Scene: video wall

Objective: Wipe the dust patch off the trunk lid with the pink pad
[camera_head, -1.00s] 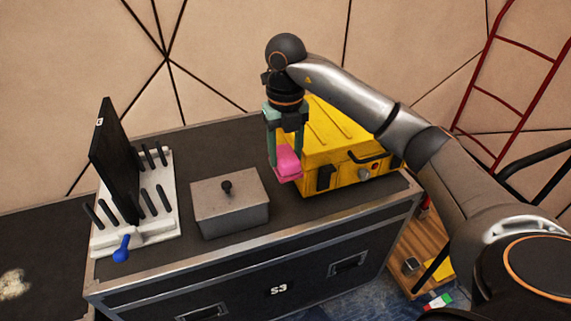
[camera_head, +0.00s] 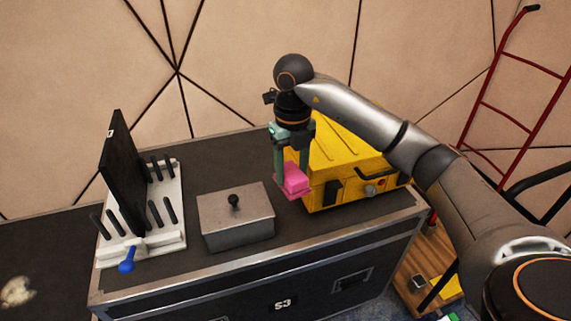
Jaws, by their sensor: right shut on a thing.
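My right gripper (camera_head: 292,178) is shut on the pink pad (camera_head: 296,181). It holds the pad just in front of the left side of the yellow case, over the black road case; I cannot tell whether the pad touches anything. The pad is well to the right of the dust. My left gripper is not in view.
The black road case (camera_head: 185,277) carries a grey lidded box (camera_head: 235,225), a white rack (camera_head: 165,235) with black pegs and an upright black panel (camera_head: 122,170), and the yellow case (camera_head: 345,155). The rack and box stand between pad and dust.

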